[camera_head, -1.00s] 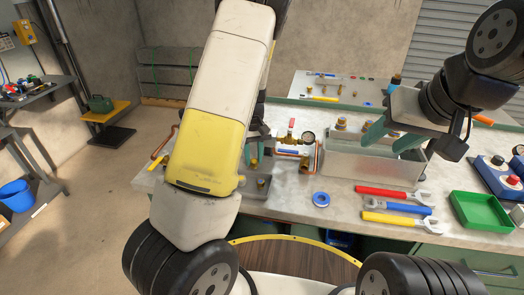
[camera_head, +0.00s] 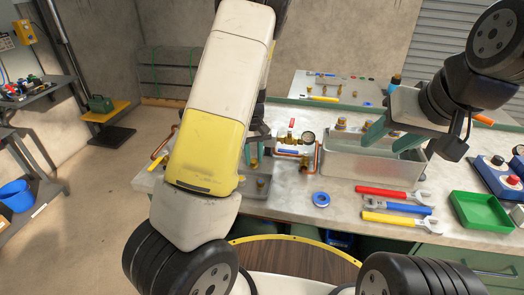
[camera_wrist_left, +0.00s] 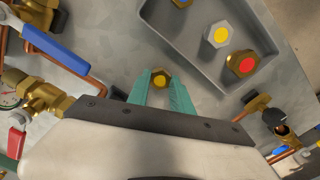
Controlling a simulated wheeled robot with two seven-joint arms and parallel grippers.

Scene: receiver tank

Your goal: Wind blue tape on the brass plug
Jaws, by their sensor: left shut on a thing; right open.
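My left gripper (camera_wrist_left: 161,88) is shut on a brass plug (camera_wrist_left: 160,78), a small hex piece with a yellow centre, between its teal fingertips. In the head view my own arm hides most of this gripper (camera_head: 254,152). The grey plug tray (camera_wrist_left: 195,62) lies beside the held plug in the wrist view and holds a silver hex plug with a yellow centre (camera_wrist_left: 219,35) and a brass plug with a red centre (camera_wrist_left: 243,64). The blue tape roll (camera_head: 321,199) lies flat on the bench. My right gripper (camera_head: 392,139) is open and empty above the grey metal bin.
The grey bin (camera_head: 372,168) stands behind several wrenches (camera_head: 393,205). A green tray (camera_head: 480,211) lies at right. Copper piping with a gauge (camera_head: 308,137) and a blue-handled valve (camera_wrist_left: 56,46) stand close to the left gripper. Bench around the tape roll is clear.

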